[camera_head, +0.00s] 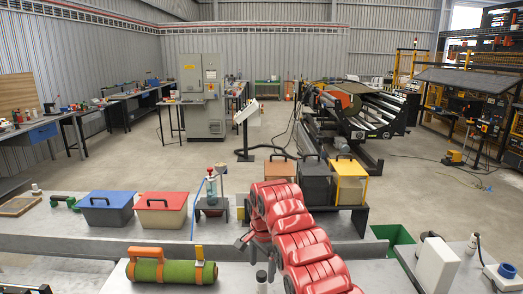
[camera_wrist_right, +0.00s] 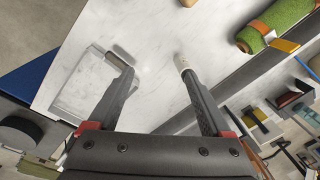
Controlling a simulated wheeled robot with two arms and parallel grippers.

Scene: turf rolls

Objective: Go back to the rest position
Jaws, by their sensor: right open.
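My right arm comes in from the lower right of the head view, red and bent. Its dark gripper (camera_head: 243,242) is over the front worktop, behind and to the right of the turf roll. In the right wrist view the two fingers (camera_wrist_right: 152,65) are spread apart with nothing between them. The green turf roll (camera_head: 180,272) with orange bands lies on the front worktop. It also shows at the upper right of the right wrist view (camera_wrist_right: 285,15), apart from the fingers. My left gripper does not show.
Behind stand a blue-lidded bin (camera_head: 106,206), a red-lidded bin (camera_head: 160,208) and a spray bottle (camera_head: 211,186). A black box (camera_head: 314,182) and a yellow-framed box (camera_head: 350,182) stand behind my right arm. A white device (camera_head: 437,264) is at right.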

